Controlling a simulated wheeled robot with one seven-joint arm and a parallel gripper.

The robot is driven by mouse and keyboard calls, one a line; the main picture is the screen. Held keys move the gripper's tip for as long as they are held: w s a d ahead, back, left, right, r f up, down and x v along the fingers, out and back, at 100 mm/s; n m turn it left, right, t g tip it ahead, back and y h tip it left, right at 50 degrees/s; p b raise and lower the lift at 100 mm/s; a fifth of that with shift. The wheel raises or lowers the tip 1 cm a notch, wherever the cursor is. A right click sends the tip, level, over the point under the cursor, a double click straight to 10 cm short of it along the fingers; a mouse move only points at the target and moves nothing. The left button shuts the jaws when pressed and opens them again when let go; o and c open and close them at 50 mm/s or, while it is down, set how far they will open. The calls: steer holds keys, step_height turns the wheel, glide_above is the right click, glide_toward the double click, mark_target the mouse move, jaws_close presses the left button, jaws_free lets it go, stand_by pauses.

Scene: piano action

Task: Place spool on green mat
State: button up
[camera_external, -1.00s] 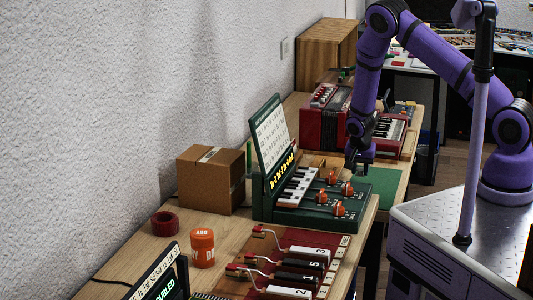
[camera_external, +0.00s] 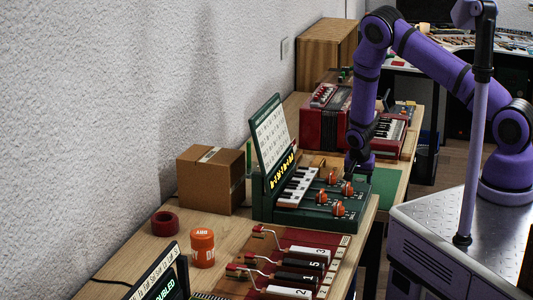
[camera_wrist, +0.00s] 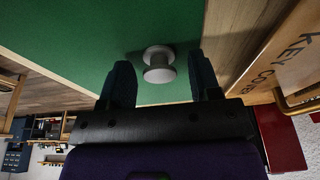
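The green mat (camera_wrist: 70,35) fills much of the wrist view; part of it shows in the external view (camera_external: 385,183), to the right of the green keyboard device. A small grey spool (camera_wrist: 158,64) appears against the mat in the wrist view, between and slightly beyond my fingertips. It seems to stand upright on the mat. My gripper (camera_external: 359,172) points down over the mat, close to the device's far right corner. Its two fingers are apart, with a gap on each side of the spool. The spool cannot be made out in the external view.
The green keyboard device (camera_external: 302,205) with orange knobs stands close to my gripper. A red accordion (camera_external: 325,118) stands behind. A wooden piece with lettering (camera_wrist: 285,60) lies at the right of the wrist view. A cardboard box (camera_external: 210,180) stands to the left.

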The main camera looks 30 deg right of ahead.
steer(key=shift+r, duration=0.15)
steer(key=s+d+r+n+y, duration=0.15)
steer(key=s+r, duration=0.25)
steer(key=r, duration=0.9)
steer(key=s+d+r+n, duration=0.15)
steer(key=s+r, duration=0.25)
steer(key=r, duration=0.9)
steer(key=s+d+r+n+y, duration=0.15)
steer(key=s+r, duration=0.35)
steer(key=r, duration=0.9)
steer(key=s+d+r+n+t, duration=0.1)
steer(key=s+r, duration=0.5)
steer(key=s, duration=0.6)
steer(key=s+d+r+n+t, duration=0.2)
steer(key=s+d+r, duration=0.3)
steer(key=s, duration=0.7)
steer(key=shift+s+r+n+h, duration=0.3)
steer(key=shift+r+n, duration=0.25)
steer(key=shift+n, duration=0.3)
